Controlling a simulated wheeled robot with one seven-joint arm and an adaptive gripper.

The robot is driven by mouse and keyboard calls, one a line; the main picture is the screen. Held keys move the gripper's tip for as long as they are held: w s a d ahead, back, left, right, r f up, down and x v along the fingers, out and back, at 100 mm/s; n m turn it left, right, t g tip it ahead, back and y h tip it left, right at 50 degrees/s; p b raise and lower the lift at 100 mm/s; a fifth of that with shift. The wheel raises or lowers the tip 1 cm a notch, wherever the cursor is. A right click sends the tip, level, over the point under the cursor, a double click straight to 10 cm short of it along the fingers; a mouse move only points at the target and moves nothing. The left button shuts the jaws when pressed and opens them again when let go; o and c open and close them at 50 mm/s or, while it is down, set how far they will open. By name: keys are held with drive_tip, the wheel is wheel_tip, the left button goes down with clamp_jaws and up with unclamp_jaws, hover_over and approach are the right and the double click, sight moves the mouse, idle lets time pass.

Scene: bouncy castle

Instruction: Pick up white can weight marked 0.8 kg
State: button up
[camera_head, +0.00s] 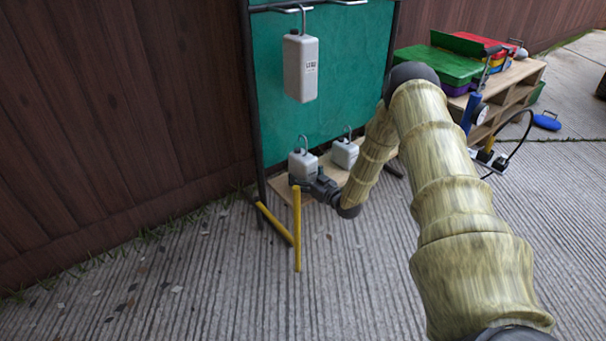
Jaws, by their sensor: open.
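Three white can weights with wire hooks show. A tall one (300,70) hangs from the top bar of a dark stand; its small label is too small to read. Two shorter ones stand on a low wooden board: a left one (302,163) and a right one (345,153). I cannot read a 0.8 kg mark on any of them. My gripper (303,186) is dark, open and low in front of the left short can, overlapping its base in the picture. I cannot tell whether they touch. My fingertips are hard to make out.
A green panel (340,85) backs the stand. Yellow bars (297,235) stick out low near my gripper. A brown wooden fence (120,100) runs along the left. A wooden shelf (522,72) with coloured boxes stands at right.

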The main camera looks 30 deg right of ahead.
drive_tip(key=shift+c, duration=0.4)
drive_tip(key=c, duration=1.4)
drive_tip(key=shift+r, duration=0.1)
drive_tip(key=shift+c, duration=0.9)
